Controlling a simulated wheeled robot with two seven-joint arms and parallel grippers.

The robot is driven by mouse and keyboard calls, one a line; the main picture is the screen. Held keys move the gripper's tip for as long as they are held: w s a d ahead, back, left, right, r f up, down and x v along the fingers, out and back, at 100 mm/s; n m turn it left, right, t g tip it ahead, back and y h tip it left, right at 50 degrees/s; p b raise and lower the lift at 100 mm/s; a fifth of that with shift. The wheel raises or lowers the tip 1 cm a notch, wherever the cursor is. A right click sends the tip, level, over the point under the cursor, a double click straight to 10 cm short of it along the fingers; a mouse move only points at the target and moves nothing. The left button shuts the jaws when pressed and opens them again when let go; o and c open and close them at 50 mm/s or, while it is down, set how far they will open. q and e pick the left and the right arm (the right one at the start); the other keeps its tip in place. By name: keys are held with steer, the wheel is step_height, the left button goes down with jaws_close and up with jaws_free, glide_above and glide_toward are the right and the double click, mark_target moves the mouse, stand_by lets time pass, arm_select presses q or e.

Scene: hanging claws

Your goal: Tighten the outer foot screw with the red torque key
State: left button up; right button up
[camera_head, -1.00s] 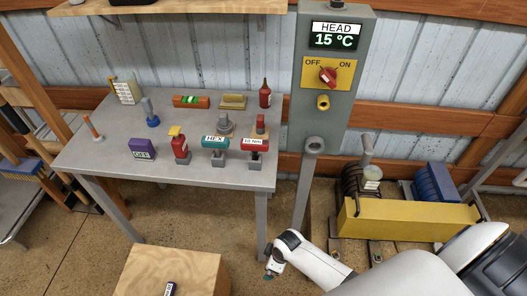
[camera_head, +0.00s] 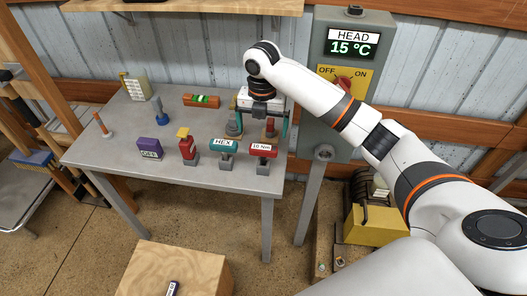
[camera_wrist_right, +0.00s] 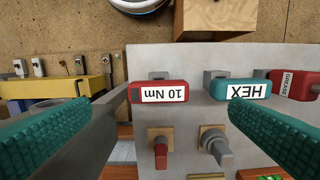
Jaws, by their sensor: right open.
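The red torque key (camera_head: 263,150), labelled 10 Nm, sits on a grey holder at the table's front right. In the right wrist view the key (camera_wrist_right: 134,93) lies between the two teal fingers, nearer the left one. My right gripper (camera_head: 263,128) is open and empty above the table's right part, behind the key in the head view. In the right wrist view the gripper (camera_wrist_right: 174,100) has its fingers wide apart. Small feet with screws (camera_head: 340,262) show on the floor before the yellow machine; which is the outer one I cannot tell. My left gripper is not in view.
A teal HEX key (camera_head: 223,146) stands close left of the red key. A red grease bottle (camera_head: 187,148) and purple box (camera_head: 150,149) are further left. The yellow machine (camera_head: 372,225) is partly hidden by my arm. The control post (camera_head: 322,165) stands beside the table (camera_head: 190,173).

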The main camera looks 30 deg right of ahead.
mark_target(264, 147)
steer(key=shift+w+d+r, duration=0.1)
steer(key=shift+d+r, duration=0.1)
steer(key=shift+d, duration=0.05)
step_height(264, 147, down, 6)
steer(key=shift+f+p, duration=0.2)
steer(key=shift+p, duration=0.15)
step_height(264, 147, down, 5)
steer(key=shift+f+p, duration=0.1)
steer(key=shift+p, duration=0.35)
steer(key=shift+c, duration=0.3)
steer(key=shift+w, duration=0.1)
steer(key=c, duration=1)
step_height(264, 147, up, 10)
steer(key=shift+r+b, duration=0.1)
steer(key=shift+b, duration=0.35)
steer(key=shift+c, duration=0.2)
